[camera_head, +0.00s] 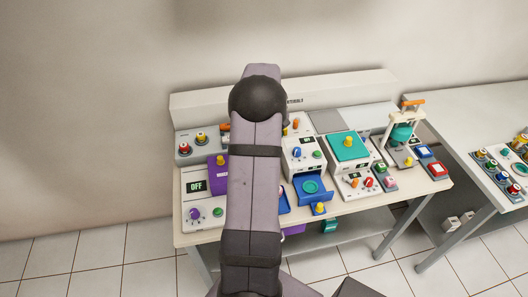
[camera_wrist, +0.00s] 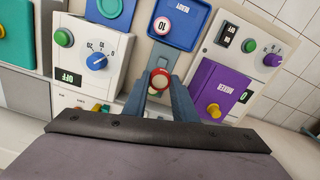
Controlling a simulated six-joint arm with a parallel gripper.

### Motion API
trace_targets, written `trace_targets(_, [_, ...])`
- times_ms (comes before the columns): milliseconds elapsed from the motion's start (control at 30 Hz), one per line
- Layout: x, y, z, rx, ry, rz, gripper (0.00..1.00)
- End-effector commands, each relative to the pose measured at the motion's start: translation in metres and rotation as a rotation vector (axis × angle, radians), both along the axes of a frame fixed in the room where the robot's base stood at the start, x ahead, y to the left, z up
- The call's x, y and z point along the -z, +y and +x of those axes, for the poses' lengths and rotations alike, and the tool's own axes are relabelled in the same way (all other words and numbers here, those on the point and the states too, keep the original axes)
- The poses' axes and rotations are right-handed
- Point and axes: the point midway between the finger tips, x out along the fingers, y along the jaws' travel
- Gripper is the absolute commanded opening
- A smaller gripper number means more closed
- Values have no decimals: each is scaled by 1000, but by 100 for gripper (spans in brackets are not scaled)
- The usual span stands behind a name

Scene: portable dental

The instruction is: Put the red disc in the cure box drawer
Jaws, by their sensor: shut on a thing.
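In the wrist view my gripper (camera_wrist: 160,86) is shut on a small round red thing with a pale knob-like part, which looks like the red disc (camera_wrist: 160,73). It is held above the gap between the dial box and the purple mixer. The white box with a blue dial, green button and OFF display (camera_wrist: 90,55) seems to be the cure box. Its blue drawer (camera_head: 324,193) stands out at the front, with a teal round recess inside; part of it shows in the wrist view (camera_wrist: 129,15). In the head view my arm hides the gripper and the disc.
A blue tray (camera_wrist: 192,36) holding a red-rimmed white round piece marked 10 (camera_wrist: 162,25) lies at the table front. The mixer (camera_wrist: 209,84) stands beside my gripper. A teal-topped box (camera_head: 348,147) and a press (camera_head: 402,133) stand further right. A second table (camera_head: 470,110) is at the right.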

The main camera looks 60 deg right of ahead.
Motion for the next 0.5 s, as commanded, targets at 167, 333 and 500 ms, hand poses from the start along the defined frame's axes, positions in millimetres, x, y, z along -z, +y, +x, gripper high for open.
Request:
trace_targets(167, [-8, -14, -35, 76, 1, 2, 4])
trace_targets(333, [-5, -24, -92, 193, 2, 4, 4])
trace_targets(500, [7, -23, -140, 292, 2, 5, 4])
